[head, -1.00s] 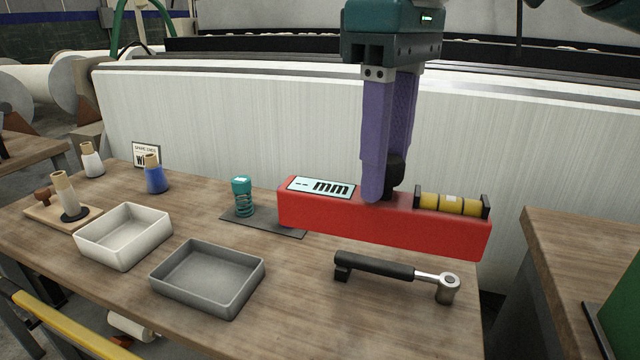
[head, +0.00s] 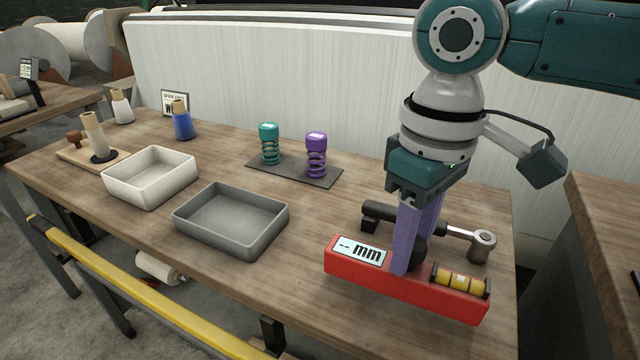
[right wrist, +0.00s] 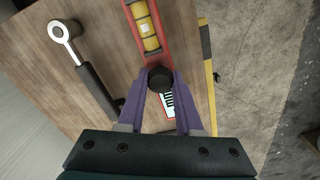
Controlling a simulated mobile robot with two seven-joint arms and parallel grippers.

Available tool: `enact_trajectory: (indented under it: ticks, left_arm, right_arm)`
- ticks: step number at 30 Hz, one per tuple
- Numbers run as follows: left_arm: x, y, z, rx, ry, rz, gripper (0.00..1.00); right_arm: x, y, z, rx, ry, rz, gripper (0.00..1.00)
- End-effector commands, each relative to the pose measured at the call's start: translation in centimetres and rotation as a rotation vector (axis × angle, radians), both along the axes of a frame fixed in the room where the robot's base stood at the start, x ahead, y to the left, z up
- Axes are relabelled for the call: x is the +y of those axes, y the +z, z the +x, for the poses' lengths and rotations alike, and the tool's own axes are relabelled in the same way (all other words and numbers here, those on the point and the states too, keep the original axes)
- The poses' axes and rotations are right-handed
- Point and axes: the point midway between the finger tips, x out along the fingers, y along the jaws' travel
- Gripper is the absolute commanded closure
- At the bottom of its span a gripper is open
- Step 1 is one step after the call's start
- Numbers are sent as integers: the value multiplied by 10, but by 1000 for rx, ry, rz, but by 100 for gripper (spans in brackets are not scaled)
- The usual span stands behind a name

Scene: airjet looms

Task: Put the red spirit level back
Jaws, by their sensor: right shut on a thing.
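The red spirit level (head: 410,288) has a pale "mm" display and a yellow vial block. It is at the front right of the wooden table, roughly level. My right gripper (head: 408,268) points down and is shut on the black knob on top of the level. The right wrist view shows the purple fingers (right wrist: 160,85) on either side of the knob, with the red level (right wrist: 182,42) running beneath. I cannot tell whether the level touches the table. My left gripper is not in view.
A ratchet wrench (head: 440,230) lies just behind the level. A grey tray (head: 232,222) and a white tray (head: 150,178) stand to the left. Teal (head: 269,145) and purple (head: 316,155) springs stand on a dark mat (head: 290,172). A yellow rail (head: 120,290) runs along the front.

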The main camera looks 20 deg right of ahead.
Motion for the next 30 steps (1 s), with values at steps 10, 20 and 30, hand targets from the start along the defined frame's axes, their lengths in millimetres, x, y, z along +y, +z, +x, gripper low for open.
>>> enact_trajectory:
  ticks: [10,20,30]
  left_arm:
    - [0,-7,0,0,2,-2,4]
    - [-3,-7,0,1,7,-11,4]
    - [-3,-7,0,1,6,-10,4]
  right_arm:
    - [0,-25,0,-2,1,2,100]
    - [0,-28,0,-1,1,1,54]
    - [0,-28,0,0,1,0,36]
